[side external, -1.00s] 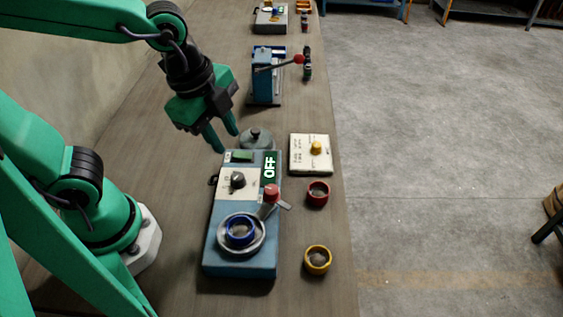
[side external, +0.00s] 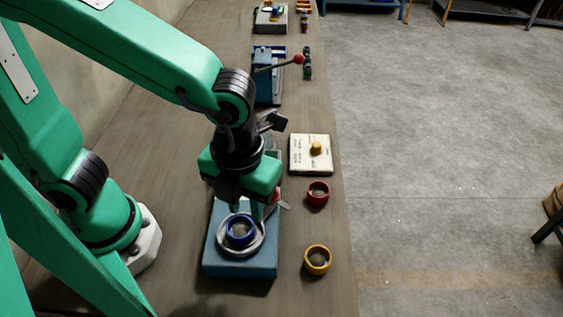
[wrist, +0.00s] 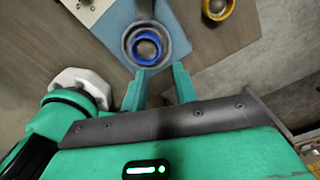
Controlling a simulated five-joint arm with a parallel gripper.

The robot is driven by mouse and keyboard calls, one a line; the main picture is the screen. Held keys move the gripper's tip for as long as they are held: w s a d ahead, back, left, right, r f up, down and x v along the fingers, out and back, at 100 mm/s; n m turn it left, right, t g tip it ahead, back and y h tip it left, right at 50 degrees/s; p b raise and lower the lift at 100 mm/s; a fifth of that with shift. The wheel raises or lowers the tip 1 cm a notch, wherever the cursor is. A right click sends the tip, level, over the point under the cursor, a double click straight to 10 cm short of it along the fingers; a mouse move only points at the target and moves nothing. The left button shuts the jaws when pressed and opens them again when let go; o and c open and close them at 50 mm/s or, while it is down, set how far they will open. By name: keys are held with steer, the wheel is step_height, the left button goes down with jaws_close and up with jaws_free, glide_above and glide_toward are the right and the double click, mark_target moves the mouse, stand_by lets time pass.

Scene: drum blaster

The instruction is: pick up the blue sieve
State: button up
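The blue sieve (side external: 240,231) is a blue ring seated in the round grey holder (side external: 262,243) on top of the blue drum blaster machine (side external: 242,268). The sieve also shows in the wrist view (wrist: 146,48), just beyond my fingertips. My gripper (side external: 254,212) is over the machine at the far side of the sieve, pointing down. In the wrist view my gripper (wrist: 160,78) has its two green fingers apart with nothing between them. The machine's display and knob are hidden behind my gripper in the side view.
A red ring (side external: 318,193) and a yellow ring (side external: 317,260) lie on the bench right of the machine. A blue lever device (side external: 266,88) stands behind. The bench's right edge is close to the rings.

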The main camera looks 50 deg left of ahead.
mark_target(250, 237)
steer(key=shift+f, duration=0.15)
steer(key=shift+f, duration=1.2)
steer(key=shift+f, duration=0.1)
steer(key=shift+w+a+f, duration=0.1)
steer(key=shift+a+f, duration=0.05)
steer(key=shift+f, duration=2.35)
